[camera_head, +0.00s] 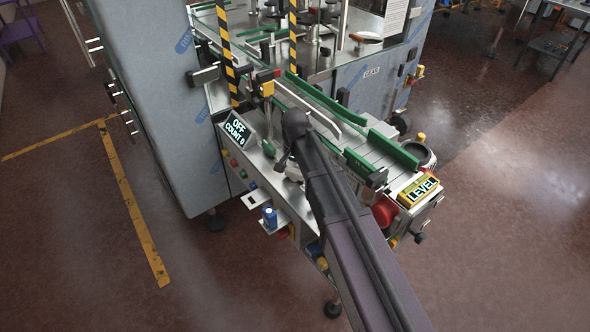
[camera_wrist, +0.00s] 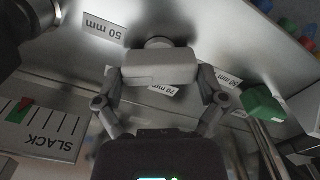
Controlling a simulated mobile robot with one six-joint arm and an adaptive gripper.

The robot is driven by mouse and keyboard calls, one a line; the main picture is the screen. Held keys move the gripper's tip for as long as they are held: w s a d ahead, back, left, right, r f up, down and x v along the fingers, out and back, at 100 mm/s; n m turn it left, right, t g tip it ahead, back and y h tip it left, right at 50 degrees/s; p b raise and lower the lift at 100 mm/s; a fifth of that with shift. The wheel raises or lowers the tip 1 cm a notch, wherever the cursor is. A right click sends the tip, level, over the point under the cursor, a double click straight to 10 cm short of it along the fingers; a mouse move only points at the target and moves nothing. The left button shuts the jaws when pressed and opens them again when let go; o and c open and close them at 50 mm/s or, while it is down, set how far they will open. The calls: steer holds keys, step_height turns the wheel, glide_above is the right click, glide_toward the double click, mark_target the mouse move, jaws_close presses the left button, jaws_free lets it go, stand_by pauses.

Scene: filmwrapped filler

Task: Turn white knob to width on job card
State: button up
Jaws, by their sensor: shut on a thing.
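The white knob (camera_wrist: 160,68) is a pale block-like handle with a round piece behind it, in the upper middle of the wrist view. My gripper (camera_wrist: 162,80) has one finger on each side of it and is shut on it. An upside-down "50 mm" label (camera_wrist: 104,29) is up and left of the knob. Another mm label (camera_wrist: 163,90) is partly hidden below it. In the head view my gripper (camera_head: 290,158) is at the machine's front panel, where my arm hides most of the knob. No job card is clearly readable; a white printed sheet (camera_head: 395,20) hangs at the top.
A "SLACK" gauge (camera_wrist: 42,130) with a red and green marker is left in the wrist view; a green block (camera_wrist: 262,104) is right. The head view shows an "OFF COUNT 0" display (camera_head: 238,128), green conveyor rails (camera_head: 318,103), a blue can (camera_head: 270,218) and a "LEVEL" box (camera_head: 420,190).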

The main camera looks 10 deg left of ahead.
steer(key=m, duration=0.5)
steer(key=shift+s+d, duration=0.15)
steer(key=shift+s, duration=0.05)
steer(key=shift+m, duration=0.4)
steer(key=o, duration=0.8)
steer(key=shift+w+n, duration=0.1)
steer(key=shift+n, duration=0.2)
